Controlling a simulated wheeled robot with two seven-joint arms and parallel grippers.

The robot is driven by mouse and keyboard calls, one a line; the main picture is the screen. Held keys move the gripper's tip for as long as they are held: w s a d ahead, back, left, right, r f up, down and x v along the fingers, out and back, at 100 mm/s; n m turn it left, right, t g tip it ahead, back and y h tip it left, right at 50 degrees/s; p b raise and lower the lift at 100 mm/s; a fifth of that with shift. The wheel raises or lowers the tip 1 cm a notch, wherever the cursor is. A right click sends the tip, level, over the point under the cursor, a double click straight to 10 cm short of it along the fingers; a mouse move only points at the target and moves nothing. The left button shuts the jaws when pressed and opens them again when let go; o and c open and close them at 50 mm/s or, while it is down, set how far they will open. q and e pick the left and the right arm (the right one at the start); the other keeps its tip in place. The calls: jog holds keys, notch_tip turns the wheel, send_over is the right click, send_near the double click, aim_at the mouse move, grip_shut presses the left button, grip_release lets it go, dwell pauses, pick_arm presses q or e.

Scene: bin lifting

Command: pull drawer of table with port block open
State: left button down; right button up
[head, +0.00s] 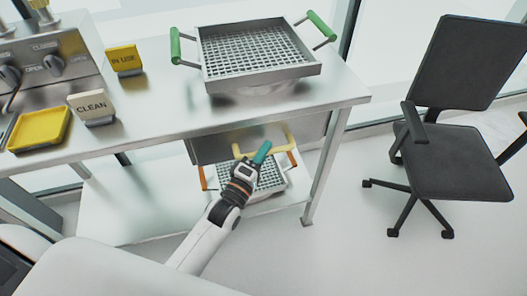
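The steel table (150,120) carries the port block (45,62), a grey unit with dark knobs, at the left. Under the tabletop a grey drawer front (212,149) shows, with a yellow bar-like handle (270,132) on its face. My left gripper (262,152) reaches up from below, its teal fingertips at or just in front of the handle. I cannot tell whether they touch it or whether the fingers are apart. The arm hides part of the drawer's lower edge. My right gripper is not in view.
A steel basket with green handles (258,78) stands on the tabletop. A second basket with orange handles (272,178) sits on the lower shelf behind my gripper. A yellow sign (125,60), a CLEAN sign (91,106) and a yellow tray (40,129) stand left. A black chair (455,160) stands right.

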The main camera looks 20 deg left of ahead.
pick_arm(q)
jog(key=s+d+p, duration=0.2)
jog(key=s+d, duration=0.4)
jog(key=s, duration=0.3)
jog(key=s+d+p, duration=0.3)
jog(key=s+d, duration=0.3)
jog(key=s, duration=0.3)
jog(key=shift+s+d, duration=0.25)
jog(key=c, duration=1.4)
grip_release()
jog(key=shift+o, duration=0.2)
